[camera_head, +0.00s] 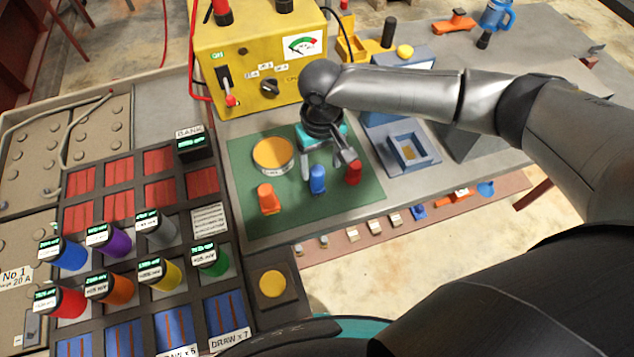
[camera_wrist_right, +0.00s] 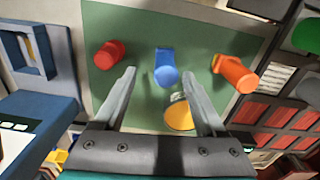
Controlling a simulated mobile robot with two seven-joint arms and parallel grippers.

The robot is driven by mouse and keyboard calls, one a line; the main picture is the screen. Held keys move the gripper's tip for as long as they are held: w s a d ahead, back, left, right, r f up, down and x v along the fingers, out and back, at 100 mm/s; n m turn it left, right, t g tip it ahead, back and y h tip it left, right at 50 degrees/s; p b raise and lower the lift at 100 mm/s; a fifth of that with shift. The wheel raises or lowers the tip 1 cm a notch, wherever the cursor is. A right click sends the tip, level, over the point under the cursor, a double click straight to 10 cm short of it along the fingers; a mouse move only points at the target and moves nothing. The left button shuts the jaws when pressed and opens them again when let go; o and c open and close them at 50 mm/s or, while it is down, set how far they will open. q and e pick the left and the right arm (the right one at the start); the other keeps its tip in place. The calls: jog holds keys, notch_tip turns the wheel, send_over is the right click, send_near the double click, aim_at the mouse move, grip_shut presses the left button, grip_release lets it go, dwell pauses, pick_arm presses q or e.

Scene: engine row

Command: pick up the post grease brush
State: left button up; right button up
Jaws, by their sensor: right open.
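A green mat (camera_head: 335,212) holds an orange upright piece (camera_head: 268,198), a blue one (camera_head: 317,180), a red one (camera_head: 353,173) and a round yellow-orange tin (camera_head: 272,153). I cannot tell which is the post grease brush. My right gripper (camera_head: 329,166) is open above the mat, near the blue piece, its fingers pointing down. In the right wrist view the blue piece (camera_wrist_right: 166,68) shows between the fingertips (camera_wrist_right: 161,77), with the red piece (camera_wrist_right: 108,55) on the left, the orange one (camera_wrist_right: 235,75) on the right and the tin (camera_wrist_right: 178,114) nearer. My left gripper is out of view.
A yellow meter box (camera_head: 250,65) stands behind the mat. A dark rack (camera_head: 120,245) with several coloured, labelled cylinders is on the left. A blue-grey tray (camera_head: 407,150) lies to the right. Small parts line the front shelf (camera_head: 440,208). The mat's front part is clear.

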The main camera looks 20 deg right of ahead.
aim_at(317, 178)
jog(key=shift+a+f+b, duration=0.2)
jog(key=shift+f, duration=1.15)
jog(key=shift+a+f+b, duration=0.15)
jog(key=shift+f+b, duration=0.05)
jog(key=shift+f, duration=1.15)
grip_shut()
jog(key=shift+r, duration=0.1)
